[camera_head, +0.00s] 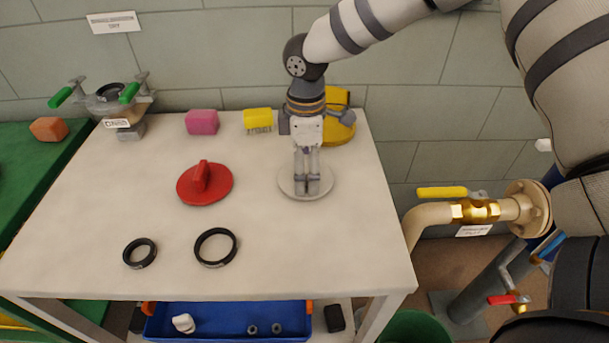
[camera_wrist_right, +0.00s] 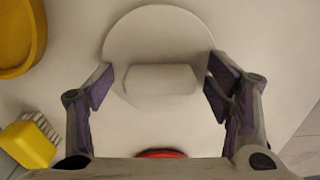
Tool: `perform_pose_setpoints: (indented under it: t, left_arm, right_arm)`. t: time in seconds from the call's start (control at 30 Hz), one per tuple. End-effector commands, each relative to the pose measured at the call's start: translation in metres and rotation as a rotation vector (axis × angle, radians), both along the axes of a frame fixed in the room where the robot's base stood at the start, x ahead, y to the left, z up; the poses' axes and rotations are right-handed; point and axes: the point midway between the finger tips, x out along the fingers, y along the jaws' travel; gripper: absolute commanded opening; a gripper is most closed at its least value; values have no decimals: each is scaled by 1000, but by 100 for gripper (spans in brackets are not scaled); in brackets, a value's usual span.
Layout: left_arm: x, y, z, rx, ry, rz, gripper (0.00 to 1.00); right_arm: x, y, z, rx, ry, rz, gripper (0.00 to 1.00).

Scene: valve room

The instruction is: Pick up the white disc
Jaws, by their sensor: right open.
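The white disc (camera_head: 287,186) lies flat on the pale table (camera_head: 110,200), right of the middle. In the right wrist view, the disc (camera_wrist_right: 155,32) has a raised white grip bar (camera_wrist_right: 160,80) across it. My right gripper (camera_head: 306,184) points down over the disc and hides part of it in the head view. In the wrist view, the fingers of my right gripper (camera_wrist_right: 160,88) stand open on either side of the bar, with a gap at each end. My left gripper is not in view.
A red disc with a handle (camera_head: 190,190) lies left of the white disc. Two black rings (camera_head: 215,262) lie at the front. A pink block (camera_head: 202,122), a yellow brush (camera_head: 257,119) and a yellow item (camera_head: 336,134) are behind. A yellow-handled valve (camera_head: 470,210) is at right.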

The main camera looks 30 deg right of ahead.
Motion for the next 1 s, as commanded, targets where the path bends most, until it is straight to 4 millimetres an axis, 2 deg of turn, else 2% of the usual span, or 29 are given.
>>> perform_pose_setpoints:
  t: [0.13,0.43,0.67,0.77,0.9,1.0]
  left_arm:
    - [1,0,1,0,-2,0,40]
    - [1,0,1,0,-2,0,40]
    - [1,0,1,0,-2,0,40]
    - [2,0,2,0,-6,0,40]
    - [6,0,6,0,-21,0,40]
    - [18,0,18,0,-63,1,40]
  right_arm:
    - [1,0,2,1,-3,0,73]
    - [1,0,2,1,-3,0,5]
    - [1,0,3,0,-4,0,5]
    - [2,0,11,1,-6,-1,5]
    - [2,0,39,1,-12,-1,5]
    - [-16,12,69,-2,-20,4,5]
